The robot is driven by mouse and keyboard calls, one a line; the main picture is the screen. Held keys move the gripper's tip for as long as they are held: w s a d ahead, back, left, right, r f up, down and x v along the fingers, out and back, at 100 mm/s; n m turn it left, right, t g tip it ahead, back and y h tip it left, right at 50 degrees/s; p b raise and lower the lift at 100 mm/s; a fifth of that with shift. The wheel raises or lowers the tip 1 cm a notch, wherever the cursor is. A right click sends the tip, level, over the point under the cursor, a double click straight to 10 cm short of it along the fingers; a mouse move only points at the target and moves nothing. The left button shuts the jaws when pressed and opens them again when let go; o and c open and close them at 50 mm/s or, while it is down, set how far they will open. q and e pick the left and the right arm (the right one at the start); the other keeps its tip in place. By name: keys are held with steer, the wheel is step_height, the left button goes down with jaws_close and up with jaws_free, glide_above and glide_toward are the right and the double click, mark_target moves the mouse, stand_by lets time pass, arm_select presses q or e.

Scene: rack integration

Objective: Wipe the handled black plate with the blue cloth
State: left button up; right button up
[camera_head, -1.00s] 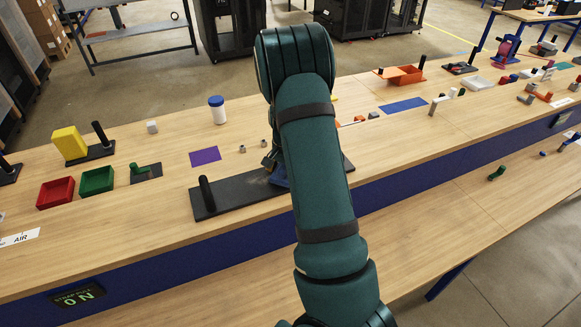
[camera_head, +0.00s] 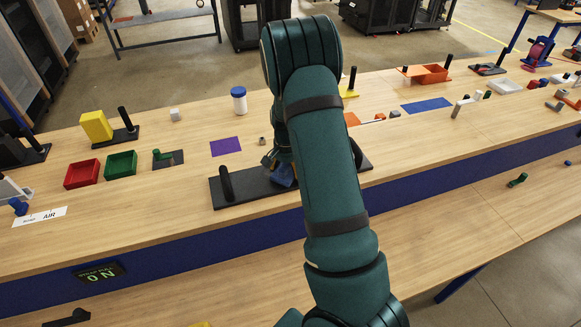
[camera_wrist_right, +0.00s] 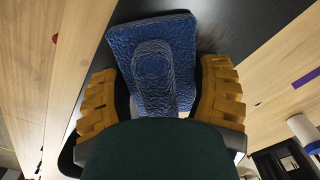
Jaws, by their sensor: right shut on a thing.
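The handled black plate (camera_head: 250,181) lies flat on the bench, with an upright black handle (camera_head: 226,184) at its left end and another (camera_head: 357,154) at its right end, partly behind my arm. My right gripper (camera_head: 278,163) is low over the plate's middle and partly hidden by my arm. It is shut on the blue cloth (camera_head: 283,176). In the right wrist view the yellow fingers (camera_wrist_right: 157,95) sit either side of the cloth's raised grip (camera_wrist_right: 153,72). The cloth appears to rest on the dark plate (camera_wrist_right: 222,28). My left gripper is not in view.
A purple mat (camera_head: 225,146) and a white bottle with a blue lid (camera_head: 239,101) stand behind the plate. Red (camera_head: 82,174) and green (camera_head: 121,164) trays are to the left. The bench in front of the plate is clear.

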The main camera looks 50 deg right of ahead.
mark_target(276, 172)
steer(key=shift+w+a+r+p, duration=0.1)
steer(key=shift+w+a+p, duration=0.25)
steer(key=shift+a, duration=0.35)
steer(key=shift+w+a+p, duration=0.15)
steer(key=shift+w+a, duration=0.25)
steer(key=shift+a, duration=0.3)
steer(key=shift+w+a+f+p, duration=0.1)
steer(key=shift+w+a+p, duration=0.1)
steer(key=shift+w+a, duration=0.4)
steer(key=shift+w+a+f+p, duration=0.1)
steer(key=shift+w+a+p, duration=0.05)
steer(key=shift+a, duration=0.75)
steer(key=shift+w+r+p, duration=0.1)
steer(key=shift+r+p, duration=0.3)
steer(key=shift+r, duration=0.1)
steer(key=shift+c, duration=1.1)
step_height(276, 172, up, 2)
steer(key=shift+r+p, duration=0.2)
steer(key=shift+p, duration=0.7)
steer(key=shift+r, duration=1.35)
